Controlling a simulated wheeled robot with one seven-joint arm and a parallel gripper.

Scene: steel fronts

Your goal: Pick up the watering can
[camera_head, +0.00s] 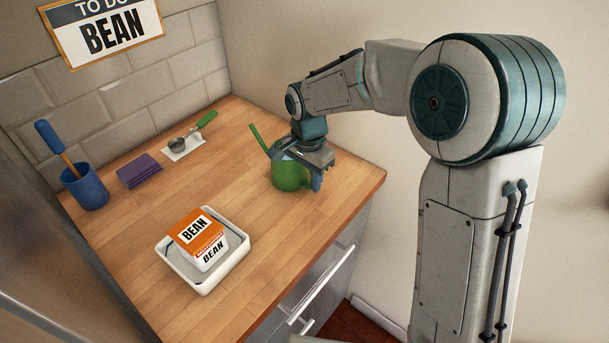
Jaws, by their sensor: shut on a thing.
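The green watering can (289,177) stands on the wooden counter near its right back side, with its thin spout pointing up and left. My gripper (303,170) is over the can from above, shut on it. A finger shows at the can's right side, and the gripper body hides the can's top and handle. The can looks upright. I cannot tell whether its base touches the counter.
A white tray (203,289) with an orange and white BEAN box (197,231) sits at the front. A blue cup (86,189), purple cloth (139,171) and green-handled scoop (193,132) line the back. The wooden counter (225,190) is clear between them; a wall stands behind.

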